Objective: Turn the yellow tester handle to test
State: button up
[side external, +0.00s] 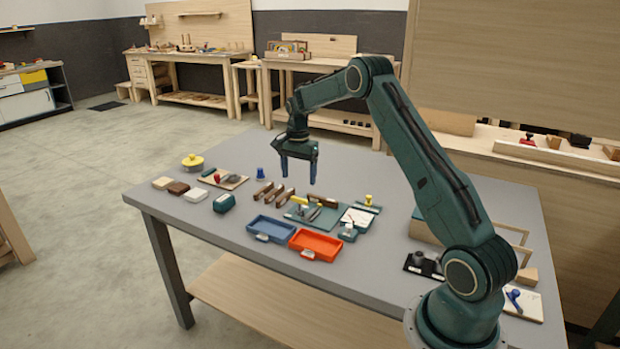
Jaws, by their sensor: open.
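My gripper (299,177) hangs above the middle of the grey table with its two fingers pointing down and apart. It is open with nothing between the fingers. Below it on the table is a green plate (326,222) carrying a small yellow bar (299,200) and dark parts. A yellow knob (368,199) stands on a green base to the right of that plate. I cannot tell for sure which yellow piece is the tester handle, and any test marking is too small to read. My gripper touches neither piece.
A blue tray (270,230) and an orange tray (315,244) lie near the front edge. Several brown blocks (273,193), a blue cup (260,173) and a yellow round container (193,162) stand left of the plate. A wooden frame (430,232) is at right. The front left corner is clear.

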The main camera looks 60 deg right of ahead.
aim_at(299, 198)
notch_tip(299, 198, down, 8)
jog(key=shift+r, duration=0.2)
dwell(0.3)
jog(key=c, duration=1)
